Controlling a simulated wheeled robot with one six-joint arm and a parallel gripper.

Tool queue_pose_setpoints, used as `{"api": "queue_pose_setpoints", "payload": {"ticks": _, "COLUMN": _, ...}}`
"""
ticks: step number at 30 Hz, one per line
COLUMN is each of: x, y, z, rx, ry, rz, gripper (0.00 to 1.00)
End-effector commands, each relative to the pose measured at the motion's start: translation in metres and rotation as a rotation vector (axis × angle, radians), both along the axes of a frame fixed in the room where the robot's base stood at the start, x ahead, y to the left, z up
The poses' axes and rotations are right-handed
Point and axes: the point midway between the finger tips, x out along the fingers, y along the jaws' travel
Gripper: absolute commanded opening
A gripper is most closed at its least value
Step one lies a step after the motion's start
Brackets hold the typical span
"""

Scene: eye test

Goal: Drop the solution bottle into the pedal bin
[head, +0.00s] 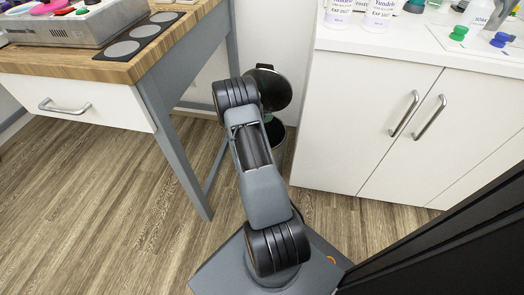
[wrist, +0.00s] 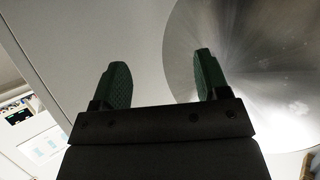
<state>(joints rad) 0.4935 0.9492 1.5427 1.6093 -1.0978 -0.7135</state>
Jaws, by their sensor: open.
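The pedal bin stands on the floor between the table and the white cabinet, its round lid (head: 273,88) raised and its dark body (head: 278,138) partly behind my arm. My gripper (wrist: 162,66) is open, with nothing between its green fingertips in the wrist view. In the head view my arm reaches to the bin and mostly hides the gripper. A round brushed-metal surface, perhaps the lid (wrist: 262,65), fills the right of the wrist view behind one finger. I cannot make out a solution bottle at the bin; the bin's inside is hidden.
White labelled bottles (head: 379,14) stand on the white cabinet (head: 368,110) at right, near green and blue small items. A wooden table (head: 150,62) with a grey tray-like device (head: 92,27) is at left, its leg close to my arm. Floor is clear at lower left.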

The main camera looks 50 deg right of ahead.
Motion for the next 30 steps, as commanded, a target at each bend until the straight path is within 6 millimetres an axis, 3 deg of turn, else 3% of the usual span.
{"api": "queue_pose_setpoints", "payload": {"ticks": 5, "x": 0.002, "y": 0.008, "z": 0.005, "rx": 0.0, "ry": 0.001, "rz": 0.001, "gripper": 0.69}}
{"api": "queue_pose_setpoints", "payload": {"ticks": 21, "x": 0.022, "y": 0.098, "z": 0.045, "rx": -0.001, "ry": 0.0, "rz": 0.003, "gripper": 0.69}}
{"api": "queue_pose_setpoints", "payload": {"ticks": 30, "x": 0.027, "y": 0.122, "z": 0.053, "rx": -0.001, "ry": 0.0, "rz": 0.001, "gripper": 0.69}}
